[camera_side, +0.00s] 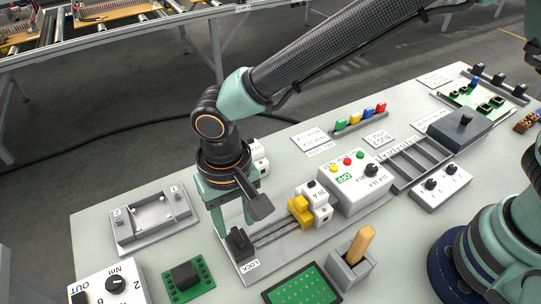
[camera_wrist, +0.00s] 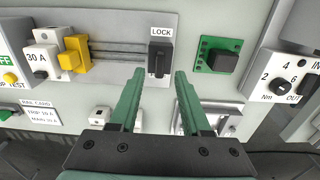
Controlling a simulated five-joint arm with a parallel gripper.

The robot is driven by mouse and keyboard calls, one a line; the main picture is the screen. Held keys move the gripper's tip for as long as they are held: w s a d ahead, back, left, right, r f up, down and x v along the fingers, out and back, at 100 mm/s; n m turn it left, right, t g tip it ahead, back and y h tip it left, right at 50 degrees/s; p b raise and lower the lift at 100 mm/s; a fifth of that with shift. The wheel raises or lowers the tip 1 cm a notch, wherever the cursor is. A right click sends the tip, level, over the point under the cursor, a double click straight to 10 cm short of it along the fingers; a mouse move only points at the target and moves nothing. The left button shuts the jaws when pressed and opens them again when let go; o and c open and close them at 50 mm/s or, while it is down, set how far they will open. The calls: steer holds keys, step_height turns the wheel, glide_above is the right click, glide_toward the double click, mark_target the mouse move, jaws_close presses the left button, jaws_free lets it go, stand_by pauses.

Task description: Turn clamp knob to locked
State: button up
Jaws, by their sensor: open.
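The clamp knob (camera_side: 240,243) is a black knob with a raised grip, at the near end of a grey rail plate. A white LOCK label lies beside it. In the wrist view the knob (camera_wrist: 159,58) sits just below the LOCK label (camera_wrist: 161,31), and its grip runs up and down the picture. My gripper (camera_side: 234,222) points down over the knob. In the wrist view my gripper (camera_wrist: 160,72) is open, with one green finger to each side of the knob's line and nothing held. I cannot tell how far the tips are above the plate.
A yellow and white breaker marked 30 A (camera_side: 311,205) sits along the rail (camera_side: 275,232). A green board with a black block (camera_side: 187,281), a grey fixture (camera_side: 152,217) and a grey holder with a wooden handle (camera_side: 351,266) stand nearby.

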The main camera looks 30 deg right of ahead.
mark_target(238, 234)
step_height(238, 234, up, 9)
steer(key=shift+f, duration=0.15)
stand_by(0.4)
steer(key=w+d+r+t+y, duration=0.1)
steer(key=w+d+r, duration=0.35)
steer(key=d, duration=0.55)
steer(key=s+d+r+t, duration=0.1)
steer(key=s+d+t, duration=0.1)
steer(key=d, duration=1)
steer(key=s+d+r+t+h, duration=0.1)
steer(key=s+d+r+t, duration=0.1)
steer(key=d, duration=1)
steer(key=shift+s+d+r+t, duration=0.2)
steer(key=shift+s+d+t, duration=0.05)
steer(key=shift+t, duration=0.05)
